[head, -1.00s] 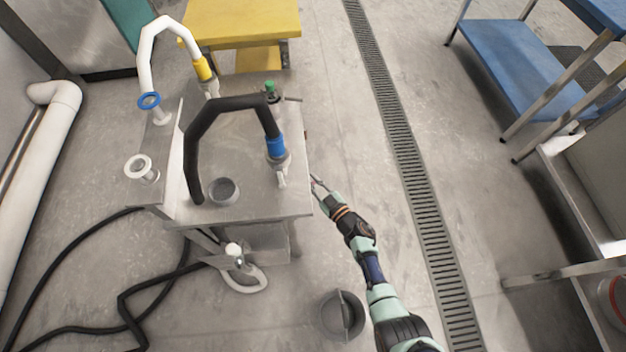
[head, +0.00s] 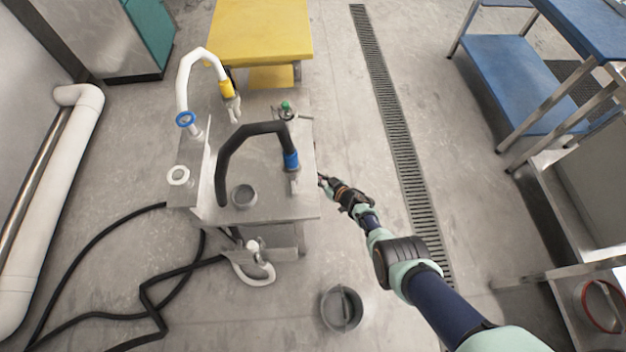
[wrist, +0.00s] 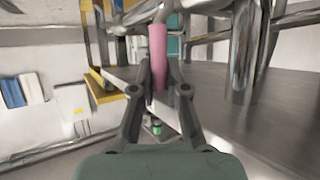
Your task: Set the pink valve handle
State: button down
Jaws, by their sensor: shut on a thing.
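The pink valve handle (wrist: 158,50) is a smooth pink bar, upright in the wrist view. My gripper (wrist: 158,78) has its two fingers closed on its lower part, one on each side. In the head view my gripper (head: 322,180) is at the right edge of the metal bench (head: 262,208), low beside the bench top. The pink handle cannot be made out in the head view; the bench edge and my gripper hide that spot.
A black hose arm (head: 225,160) with a blue collar and a white hose arm (head: 184,80) rise from the bench. A grey round vessel (head: 341,309) stands on the floor near my arm. A yellow table (head: 262,30) is behind. Floor around the drain grate (head: 395,140) is clear.

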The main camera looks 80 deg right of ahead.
dwell(0.4)
jog(key=c, duration=1.2)
grip_release()
jog(key=shift+o, duration=0.2)
jog(key=v, duration=1.2)
jog(key=shift+r, duration=0.1)
